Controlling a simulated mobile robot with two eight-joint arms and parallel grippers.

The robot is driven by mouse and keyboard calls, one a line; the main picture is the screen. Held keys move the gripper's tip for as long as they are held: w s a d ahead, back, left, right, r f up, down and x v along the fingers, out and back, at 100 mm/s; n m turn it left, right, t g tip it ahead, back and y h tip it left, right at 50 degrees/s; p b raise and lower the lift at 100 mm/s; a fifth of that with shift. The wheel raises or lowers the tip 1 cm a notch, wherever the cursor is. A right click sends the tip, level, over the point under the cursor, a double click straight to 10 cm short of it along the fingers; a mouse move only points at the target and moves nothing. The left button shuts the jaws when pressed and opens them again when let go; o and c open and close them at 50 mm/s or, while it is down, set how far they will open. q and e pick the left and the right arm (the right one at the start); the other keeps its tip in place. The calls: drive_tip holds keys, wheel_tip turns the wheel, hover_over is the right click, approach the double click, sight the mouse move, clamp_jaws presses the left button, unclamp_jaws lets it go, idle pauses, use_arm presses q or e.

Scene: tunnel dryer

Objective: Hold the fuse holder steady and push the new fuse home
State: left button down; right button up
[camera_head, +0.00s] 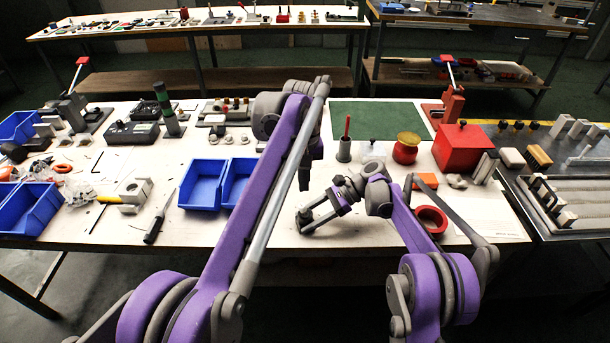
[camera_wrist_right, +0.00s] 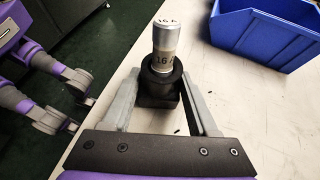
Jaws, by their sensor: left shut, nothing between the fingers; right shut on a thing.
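The black fuse holder (camera_wrist_right: 160,90) stands upright on the white bench in the right wrist view. The new fuse (camera_wrist_right: 166,42), a pale cylinder with a silver cap marked 16 A, stands upright in its top and sticks well out. My right gripper (camera_head: 304,220) is low over the bench in the head view; in the wrist view its two grey fingers (camera_wrist_right: 160,112) are shut on the holder's sides. My left gripper (camera_head: 304,183) points down above and behind it, shut and empty. In the head view the holder and fuse are hard to make out.
Blue bins (camera_head: 203,184) stand left of the grippers; one also shows in the wrist view (camera_wrist_right: 268,35). A grey cup with a red rod (camera_head: 344,150), a red-and-gold pot (camera_head: 405,148), a red box (camera_head: 463,147) and a red ring (camera_head: 431,221) lie to the right. A green mat (camera_head: 375,117) lies behind.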

sight(304, 206)
use_arm(q)
drive_tip(key=shift+f, duration=2.9)
drive_tip(key=shift+f, duration=0.25)
wheel_tip(304, 206, up, 10)
drive_tip(key=shift+r, duration=0.15)
use_arm(e)
drive_tip(key=o, duration=1.3)
drive_tip(key=shift+o, duration=0.2)
drive_tip(key=shift+d, duration=0.1)
